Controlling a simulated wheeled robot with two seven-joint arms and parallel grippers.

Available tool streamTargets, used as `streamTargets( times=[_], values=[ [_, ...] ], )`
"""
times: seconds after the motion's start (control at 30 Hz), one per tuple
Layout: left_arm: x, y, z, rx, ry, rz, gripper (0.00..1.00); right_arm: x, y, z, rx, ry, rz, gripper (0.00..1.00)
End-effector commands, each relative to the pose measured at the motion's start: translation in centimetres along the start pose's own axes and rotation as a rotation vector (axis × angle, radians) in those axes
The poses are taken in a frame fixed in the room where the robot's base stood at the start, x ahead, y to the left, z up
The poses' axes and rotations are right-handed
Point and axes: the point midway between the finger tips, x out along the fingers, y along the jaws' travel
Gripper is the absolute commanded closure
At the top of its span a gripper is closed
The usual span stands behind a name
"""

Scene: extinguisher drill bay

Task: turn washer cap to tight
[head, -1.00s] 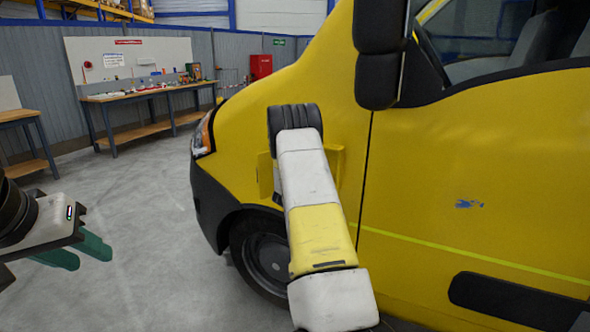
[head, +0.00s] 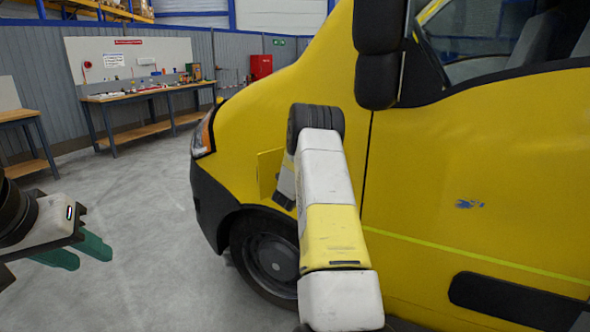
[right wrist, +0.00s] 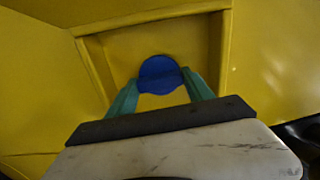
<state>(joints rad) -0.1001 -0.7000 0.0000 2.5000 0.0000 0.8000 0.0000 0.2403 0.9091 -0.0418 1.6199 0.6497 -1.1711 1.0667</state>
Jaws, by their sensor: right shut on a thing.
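The blue round washer cap (right wrist: 160,72) sits in a square yellow recess (right wrist: 207,50) in the right wrist view. The teal fingers of my right gripper (right wrist: 161,86) are shut on the cap, one at each side of its lower part. In the head view my right arm hides the cap and the right gripper's fingers. My left gripper (head: 82,253) is at the left edge of the head view, its two teal fingers apart and empty, away from the vehicle.
The yellow van (head: 480,150) fills the right side, with a black mirror (head: 379,80) above my right arm. A yellow flap (head: 268,173) stands out beside the arm. A workbench (head: 150,93) stands against the back wall. The grey floor at left is clear.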

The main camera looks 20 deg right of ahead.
Motion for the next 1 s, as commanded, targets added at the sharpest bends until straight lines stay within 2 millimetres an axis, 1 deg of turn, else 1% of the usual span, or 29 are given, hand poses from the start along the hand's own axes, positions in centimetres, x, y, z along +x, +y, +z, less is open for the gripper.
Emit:
streamTargets(
  times=[0.3, 0.73, 0.77, 0.8, 0.87, 1.0],
  values=[
    [0.0, 0.0, 0.0, 0.0, 0.0, 0.0, 0.64, -0.04, 0.2, -0.07, 0.078, 0.001, 0.004, 0.8],
    [0.0, 0.0, 0.0, 0.0, 0.0, 0.0, 0.64, -0.06, 0.24, -0.05, 0.086, 0.001, 0.005, 0.8],
    [0.0, 0.0, 0.0, 0.0, 0.0, 0.0, 0.64, -0.06, 0.24, -0.05, 0.086, 0.001, 0.005, 0.36],
    [0.0, 0.0, 0.0, 0.0, 0.0, 0.0, 0.64, -0.06, 0.24, -0.05, 0.086, 0.001, 0.005, 0.28],
    [0.0, 0.0, 0.0, 0.0, 0.0, 0.0, 0.64, -0.05, 0.21, -0.05, 0.086, 0.001, 0.004, 0.18],
    [0.0, 0.0, 0.0, 0.0, 0.0, 0.0, 0.64, -0.03, 0.13, -0.03, 0.085, 0.001, 0.003, 0.18]
  ],
)
